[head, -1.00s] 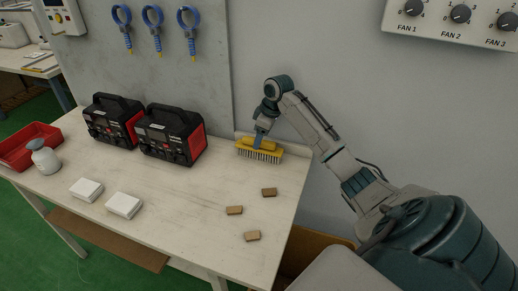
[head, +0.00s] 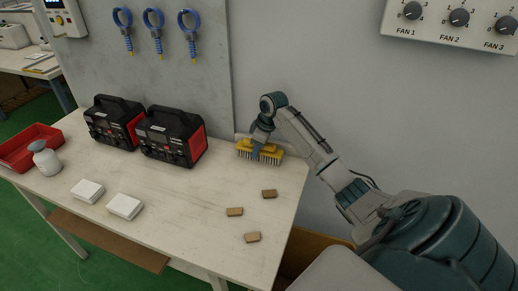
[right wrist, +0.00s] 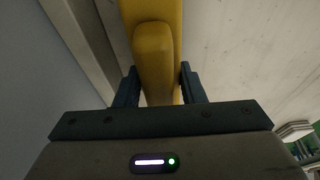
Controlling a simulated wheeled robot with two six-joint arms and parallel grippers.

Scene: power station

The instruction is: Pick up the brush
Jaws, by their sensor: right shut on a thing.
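A yellow brush (head: 270,155) with pale bristles pointing down is at the back right of the table, close to the wall. My right gripper (head: 256,155) is shut on the brush from above, with a finger in front of its yellow body. In the right wrist view the yellow brush (right wrist: 156,55) runs between the two dark fingers of the gripper (right wrist: 155,88). I cannot tell whether the bristles touch the table. My left gripper is not in view.
Two black and red power units (head: 171,136) (head: 113,122) stand left of the brush. Several small brown blocks (head: 235,212) lie in front of it. The table's middle (head: 185,185) is clear.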

